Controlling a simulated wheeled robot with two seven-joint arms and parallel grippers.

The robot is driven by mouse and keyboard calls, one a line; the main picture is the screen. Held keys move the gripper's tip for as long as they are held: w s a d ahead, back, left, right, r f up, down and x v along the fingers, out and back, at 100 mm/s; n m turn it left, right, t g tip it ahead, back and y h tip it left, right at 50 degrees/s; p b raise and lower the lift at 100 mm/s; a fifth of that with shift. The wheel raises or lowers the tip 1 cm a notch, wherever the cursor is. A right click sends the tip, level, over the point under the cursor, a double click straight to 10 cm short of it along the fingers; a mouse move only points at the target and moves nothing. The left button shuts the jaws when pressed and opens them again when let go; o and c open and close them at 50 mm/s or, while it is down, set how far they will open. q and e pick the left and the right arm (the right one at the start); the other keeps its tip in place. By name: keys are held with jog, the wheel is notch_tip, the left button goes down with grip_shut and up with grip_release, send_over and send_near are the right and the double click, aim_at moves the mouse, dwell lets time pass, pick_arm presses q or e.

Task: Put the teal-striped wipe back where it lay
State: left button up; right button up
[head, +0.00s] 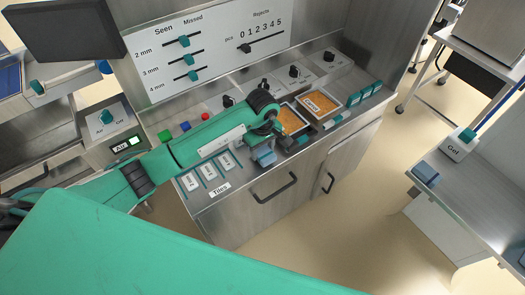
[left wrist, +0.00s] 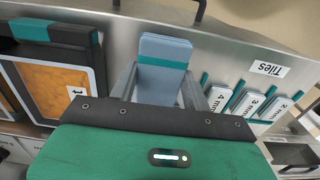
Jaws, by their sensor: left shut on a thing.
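A folded blue wipe with a teal stripe (left wrist: 165,50) is between the two grey fingers of my left gripper (left wrist: 160,82), which is shut on it. In the head view the same wipe (head: 264,157) shows below my left wrist, over the front part of the steel counter, between the tiles and the food trays. I cannot tell whether it touches the counter. Another blue folded cloth (head: 426,174) lies on the right-hand bench; no stripe can be made out on it. My right gripper is not in view.
White tiles (head: 209,171) stand left of the wipe beside the "Tiles" label (head: 220,189). The carrot tray (head: 325,122) and another orange-filled tray are to its right. Knobs and sliders line the back panel (head: 200,60). A "Go!" box (head: 458,146) stands on the right-hand bench.

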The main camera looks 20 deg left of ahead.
pick_arm(q)
notch_tip(320, 180, down, 2)
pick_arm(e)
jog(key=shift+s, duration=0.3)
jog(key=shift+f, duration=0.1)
